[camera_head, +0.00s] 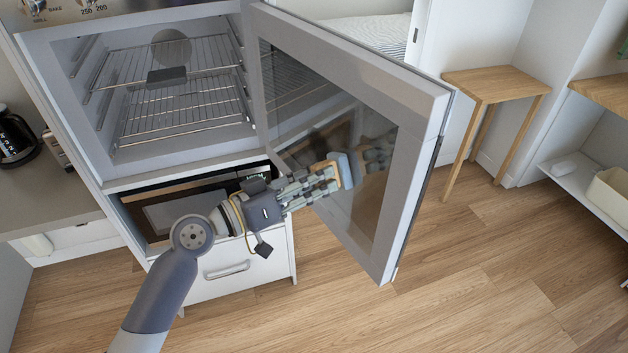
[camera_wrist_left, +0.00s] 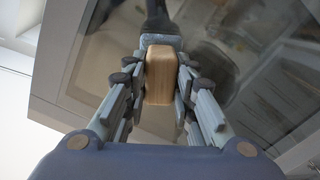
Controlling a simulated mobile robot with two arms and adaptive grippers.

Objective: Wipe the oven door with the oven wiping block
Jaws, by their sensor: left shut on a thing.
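The oven door (camera_head: 420,110) stands wide open, with its dark glass facing the oven and my left arm. My left gripper (camera_head: 335,176) is shut on the oven wiping block (camera_head: 345,170), which has a wooden body and a blue-grey face. The block is at the glass, near its lower middle; its reflection shows just beside it. In the left wrist view, the block (camera_wrist_left: 161,80) sits between both fingers, with its grey face toward the oven door (camera_wrist_left: 50,60). I cannot tell for sure whether it touches the glass. My right gripper is not in view.
The open oven (camera_head: 175,85) holds wire racks with a dark block (camera_head: 166,75) on one. A drawer (camera_head: 240,275) is below. A small wooden table (camera_head: 495,84) stands beyond the door. A coffee pot (camera_head: 15,138) is at far left. The wooden floor is clear.

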